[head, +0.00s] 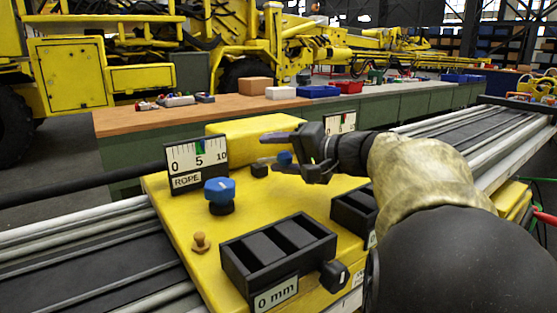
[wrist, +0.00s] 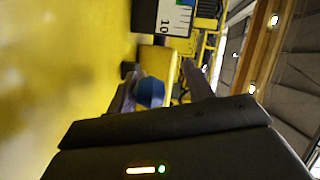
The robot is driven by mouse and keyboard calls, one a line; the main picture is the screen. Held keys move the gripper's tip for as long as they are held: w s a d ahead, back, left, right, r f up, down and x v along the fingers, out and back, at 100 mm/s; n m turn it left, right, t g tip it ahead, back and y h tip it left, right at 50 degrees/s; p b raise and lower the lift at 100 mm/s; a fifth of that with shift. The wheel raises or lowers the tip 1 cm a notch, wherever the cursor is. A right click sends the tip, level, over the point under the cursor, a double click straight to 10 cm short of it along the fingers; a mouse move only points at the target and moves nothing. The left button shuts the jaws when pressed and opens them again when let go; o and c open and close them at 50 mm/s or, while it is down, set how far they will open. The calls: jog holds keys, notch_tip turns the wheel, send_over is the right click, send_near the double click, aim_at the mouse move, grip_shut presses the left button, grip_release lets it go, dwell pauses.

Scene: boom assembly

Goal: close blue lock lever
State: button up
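A small blue part (head: 285,157), which looks like the blue lock lever, stands at the back of the yellow panel, partly hidden by my gripper's lower finger. My gripper (head: 270,152) reaches in from the right, with its two dark fingers spread apart. In the wrist view the blue part (wrist: 150,92) shows between the fingers of my gripper (wrist: 158,80), nearer the left finger. A gap shows on its right side, so the fingers are not shut on it. Whether the left finger touches it I cannot tell.
A blue knob (head: 220,188) stands nearer on the yellow panel (head: 190,215), behind a small brown peg (head: 201,242). A ROPE gauge (head: 197,165) stands to the left. A black slotted box (head: 278,262) with a 0 mm label is in front. A yellow block (head: 230,140) lies behind my gripper.

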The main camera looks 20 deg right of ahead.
notch_tip(320, 180, up, 7)
jog(key=shift+f+p, duration=0.1)
jog(key=shift+p, duration=1.1)
jog(key=shift+s+r, duration=0.1)
jog(key=shift+r, duration=0.45)
